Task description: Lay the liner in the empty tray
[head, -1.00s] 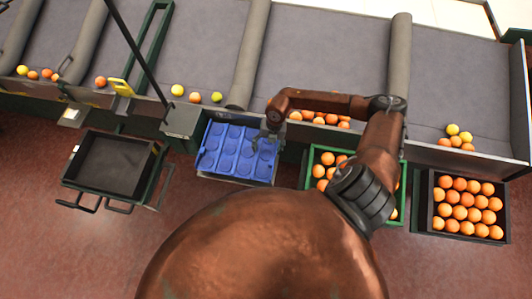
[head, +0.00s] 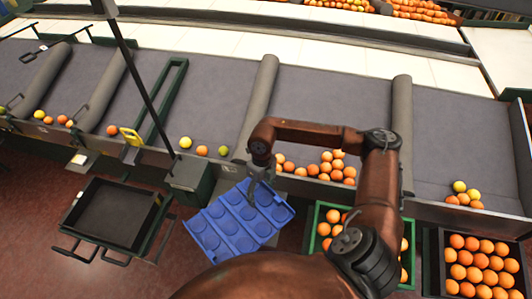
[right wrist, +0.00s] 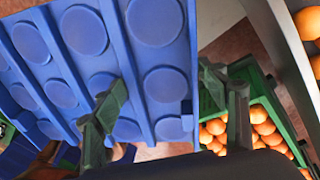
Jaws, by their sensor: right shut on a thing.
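The liner (head: 222,236) is a blue sheet with rows of round recesses. In the head view it hangs tilted in front of the conveyor, low in the middle. My right gripper (head: 262,178) is shut on its upper right edge. In the right wrist view the liner (right wrist: 75,75) fills the left and middle, with a finger on either side of its edge. The empty tray (head: 108,214) is black and shallow, on a stand to the left of the liner, apart from it. My left gripper is not in view.
A green crate with oranges (head: 317,222) stands right of the liner, and a black crate of oranges (head: 443,262) farther right. The conveyor's front edge (head: 310,185) runs behind. A thin dark pole (head: 143,85) rises between tray and liner. Floor shows between them.

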